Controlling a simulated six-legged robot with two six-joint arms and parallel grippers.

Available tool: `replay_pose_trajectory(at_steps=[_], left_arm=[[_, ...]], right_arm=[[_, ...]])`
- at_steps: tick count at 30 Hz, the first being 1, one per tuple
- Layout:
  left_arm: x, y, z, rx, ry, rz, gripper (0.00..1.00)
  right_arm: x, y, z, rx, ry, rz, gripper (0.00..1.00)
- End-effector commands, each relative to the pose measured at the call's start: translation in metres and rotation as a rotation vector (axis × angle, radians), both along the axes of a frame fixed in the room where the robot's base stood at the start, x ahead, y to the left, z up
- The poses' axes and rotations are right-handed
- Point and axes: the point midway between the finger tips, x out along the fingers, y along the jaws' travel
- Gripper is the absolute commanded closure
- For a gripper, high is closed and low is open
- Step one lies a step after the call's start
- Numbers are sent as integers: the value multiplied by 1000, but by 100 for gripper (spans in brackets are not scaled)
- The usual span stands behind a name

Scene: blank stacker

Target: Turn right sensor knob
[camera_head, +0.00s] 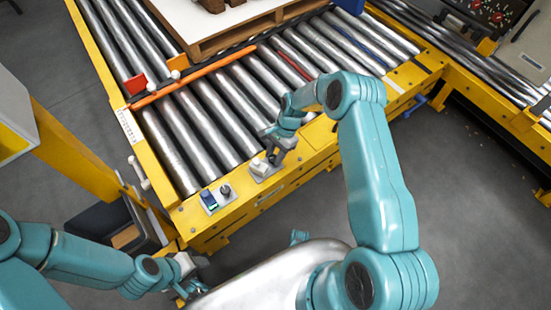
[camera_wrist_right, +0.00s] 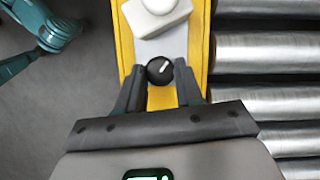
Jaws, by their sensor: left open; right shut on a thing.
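The right sensor knob (camera_wrist_right: 159,70) is a small black round knob with a white pointer mark tilted up to the right in the right wrist view. My right gripper (camera_head: 272,158) is shut on it, one dark finger on each side. In the head view this gripper hides the knob. A white sensor block (camera_wrist_right: 157,14) sits on the same grey plate just beyond the knob; it also shows in the head view (camera_head: 257,166). My left gripper (camera_head: 187,284) is open and empty at the lower left, away from the conveyor.
A second black knob (camera_head: 226,191) and a dark sensor (camera_head: 209,200) sit left on the yellow conveyor frame (camera_head: 318,152). Steel rollers (camera_head: 205,125) lie behind. A wooden pallet (camera_head: 245,33) stands farther back, before it an orange bar (camera_head: 195,77).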

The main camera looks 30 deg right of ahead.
Motion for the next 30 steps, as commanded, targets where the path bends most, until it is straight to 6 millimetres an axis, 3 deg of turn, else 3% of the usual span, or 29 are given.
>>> replay_pose_trajectory(at_steps=[1, 12, 30], left_arm=[[0, 0, -11, 0, 0, 0, 57], [3, 3, -41, 2, -6, 13, 57], [9, 9, -63, 7, -16, 36, 57]], right_arm=[[1, 0, -5, -1, -1, 45, 95], [3, 2, -4, 0, -1, 397, 95], [5, 5, -1, 1, 1, 836, 95]])
